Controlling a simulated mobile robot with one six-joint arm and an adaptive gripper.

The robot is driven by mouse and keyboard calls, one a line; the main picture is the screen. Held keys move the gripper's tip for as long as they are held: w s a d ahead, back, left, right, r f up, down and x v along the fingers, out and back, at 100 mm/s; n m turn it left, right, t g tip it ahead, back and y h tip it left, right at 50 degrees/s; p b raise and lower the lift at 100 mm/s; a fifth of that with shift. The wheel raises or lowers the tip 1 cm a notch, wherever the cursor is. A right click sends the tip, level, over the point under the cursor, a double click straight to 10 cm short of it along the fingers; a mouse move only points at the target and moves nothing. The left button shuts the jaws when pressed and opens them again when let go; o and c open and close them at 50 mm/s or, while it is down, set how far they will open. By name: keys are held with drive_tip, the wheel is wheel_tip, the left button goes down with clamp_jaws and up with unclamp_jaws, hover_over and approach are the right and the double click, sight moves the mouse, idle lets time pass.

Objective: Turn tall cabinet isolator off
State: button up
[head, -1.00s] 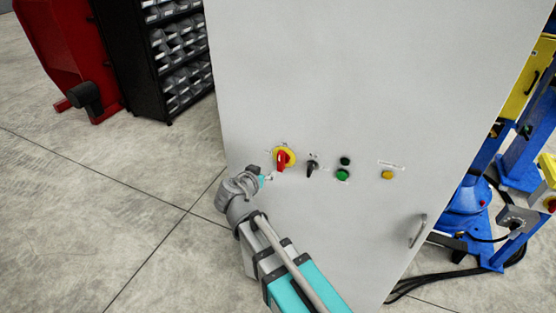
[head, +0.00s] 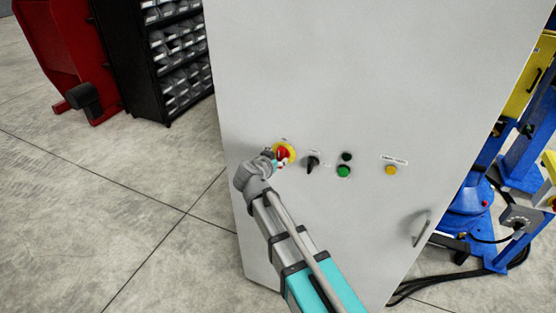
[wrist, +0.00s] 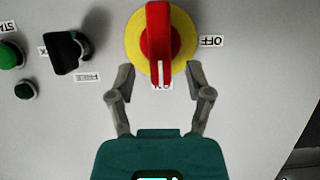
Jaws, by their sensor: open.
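The tall cabinet (head: 340,80) is a light grey box with controls on its front. Its isolator (head: 291,149) is a red rotary handle on a yellow disc, partly covered by my gripper in the head view. In the wrist view the red handle (wrist: 157,40) stands vertical, its white mark toward the partly hidden ON label (wrist: 162,86). The OFF label (wrist: 212,41) is to the right of the disc. My gripper (wrist: 160,76) is open, one finger on each side of the handle's lower end; I see gaps on both sides. In the head view my gripper (head: 273,161) is at the isolator.
A black selector switch (head: 313,163), green buttons (head: 344,171) and a yellow one (head: 391,170) sit right of the isolator. A door handle (head: 422,228) is lower right. Blue machinery (head: 467,197) and cables stand at the right. A bin rack (head: 180,55) stands behind left.

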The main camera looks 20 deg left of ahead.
sight(279, 157)
drive_tip(key=shift+b+x, duration=0.55)
drive_tip(key=shift+x, duration=1.45)
